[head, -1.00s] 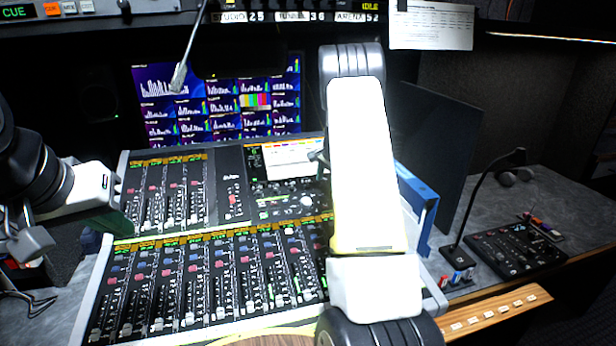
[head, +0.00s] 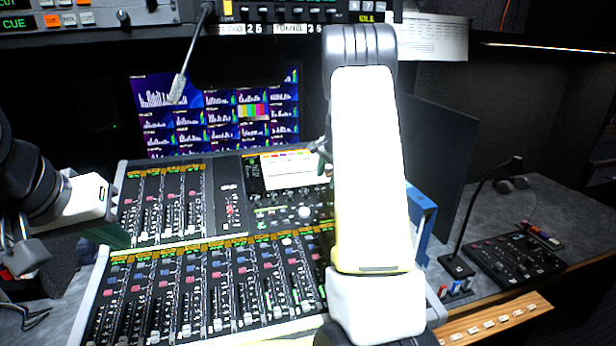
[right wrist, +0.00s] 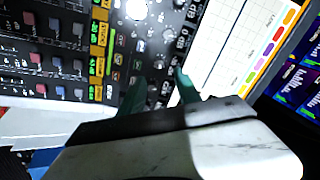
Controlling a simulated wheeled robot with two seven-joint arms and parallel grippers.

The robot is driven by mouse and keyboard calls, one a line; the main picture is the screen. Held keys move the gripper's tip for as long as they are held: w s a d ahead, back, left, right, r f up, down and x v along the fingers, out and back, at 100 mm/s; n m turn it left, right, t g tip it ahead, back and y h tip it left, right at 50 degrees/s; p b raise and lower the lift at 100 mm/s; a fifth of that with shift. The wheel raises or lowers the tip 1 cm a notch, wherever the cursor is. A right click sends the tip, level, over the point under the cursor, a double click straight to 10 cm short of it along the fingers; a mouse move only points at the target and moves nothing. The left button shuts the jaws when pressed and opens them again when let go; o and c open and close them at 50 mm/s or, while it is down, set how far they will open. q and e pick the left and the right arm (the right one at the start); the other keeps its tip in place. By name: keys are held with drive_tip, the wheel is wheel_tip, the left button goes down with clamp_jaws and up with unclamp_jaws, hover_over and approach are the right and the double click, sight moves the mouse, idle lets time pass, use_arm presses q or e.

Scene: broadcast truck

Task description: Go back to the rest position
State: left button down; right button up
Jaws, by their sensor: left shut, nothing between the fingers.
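My left gripper (head: 120,236) is at the left edge of the mixing console (head: 225,222) in the head view, its dark green fingers shut beside the fader panel. No object shows in it. My right arm (head: 366,170) rises through the middle of the head view and hides part of the console's right side. My right gripper is mostly hidden there behind the arm. In the right wrist view its two green fingertips (right wrist: 161,88) stand apart over the console's knobs and screen, with nothing seen between them.
A screen wall (head: 218,115) stands behind the console, with a gooseneck microphone (head: 180,85) hanging before it. A blue folder (head: 421,225) is close to my right arm. A black keypad panel with a microphone (head: 515,258) sits on the right desk, which has free room behind it.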

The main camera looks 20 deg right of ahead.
drive_tip(key=shift+r, duration=0.1)
drive_tip(key=s+a+r+n+t+y, duration=0.15)
drive_tip(key=s+a+r+n, duration=0.45)
drive_tip(key=s+a+r, duration=0.95)
drive_tip(key=s+a+n, duration=0.2)
drive_tip(key=s+n, duration=0.1)
drive_tip(key=s, duration=0.8)
drive_tip(key=s+a+n, duration=0.3)
drive_tip(key=s+n, duration=0.1)
drive_tip(key=s, duration=0.7)
drive_tip(key=shift+s+a+r+y, duration=0.2)
drive_tip(key=shift+a+r+y, duration=0.15)
drive_tip(key=shift+y, duration=0.1)
drive_tip(key=shift+d, duration=0.15)
